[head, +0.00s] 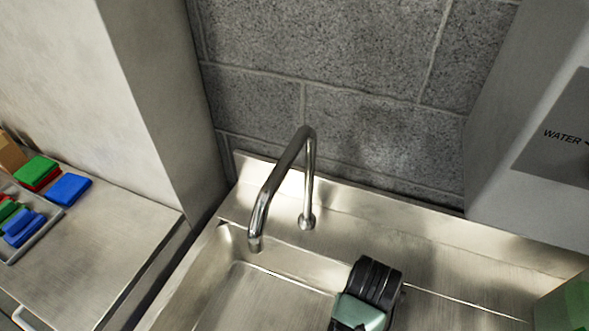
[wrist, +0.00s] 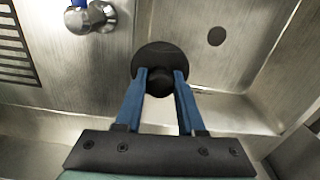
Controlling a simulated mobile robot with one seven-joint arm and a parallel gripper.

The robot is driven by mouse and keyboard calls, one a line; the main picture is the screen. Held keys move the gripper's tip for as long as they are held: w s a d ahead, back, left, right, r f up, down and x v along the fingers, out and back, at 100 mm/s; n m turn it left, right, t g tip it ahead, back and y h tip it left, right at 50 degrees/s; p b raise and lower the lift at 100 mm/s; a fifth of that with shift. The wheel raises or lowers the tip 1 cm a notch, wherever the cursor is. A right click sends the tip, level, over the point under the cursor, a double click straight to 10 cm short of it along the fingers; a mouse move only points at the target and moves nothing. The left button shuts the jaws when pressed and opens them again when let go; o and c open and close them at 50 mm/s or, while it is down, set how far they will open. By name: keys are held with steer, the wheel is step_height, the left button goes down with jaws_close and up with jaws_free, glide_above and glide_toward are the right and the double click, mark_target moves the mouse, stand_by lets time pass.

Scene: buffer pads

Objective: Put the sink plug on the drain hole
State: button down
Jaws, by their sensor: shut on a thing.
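The sink plug (wrist: 160,58) is a black disc with a round knob, seen in the wrist view between my fingertips. My gripper (wrist: 160,80) has two blue fingers shut on the plug's knob. The drain hole (wrist: 216,36) is a small dark circle in the metal basin, to the right of and a little above the plug in the wrist view. The plug is apart from the hole in that picture; its height above the metal is hard to tell. In the head view the drain hole, plug and fingertips are not visible.
A chrome faucet (head: 284,185) arches over the steel sink basin (head: 262,300). A chrome fitting (wrist: 90,17) and dark slots (wrist: 15,45) lie left in the wrist view. Blue, green and red pads (head: 68,189) lie on the left counter. A grey water unit (head: 530,130) stands right.

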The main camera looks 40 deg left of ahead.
steer(key=s+a+f+n+b, duration=0.2)
steer(key=a+f+n+b, duration=0.1)
steer(key=f, duration=0.4)
steer(key=s+a+f+n+b, duration=0.2)
steer(key=a+f+n+b, duration=0.2)
steer(key=a+f, duration=0.3)
steer(key=s+a+f+n+b, duration=0.3)
steer(key=a+f+n+b, duration=0.1)
steer(key=f, duration=0.4)
steer(key=shift+a+n, duration=0.8)
steer(key=shift+a, duration=0.6)
steer(key=shift+f+b, duration=0.55)
steer(key=shift+f, duration=1.5)
steer(key=shift+f, duration=0.2)
steer(key=c, duration=0.5)
jaws_free()
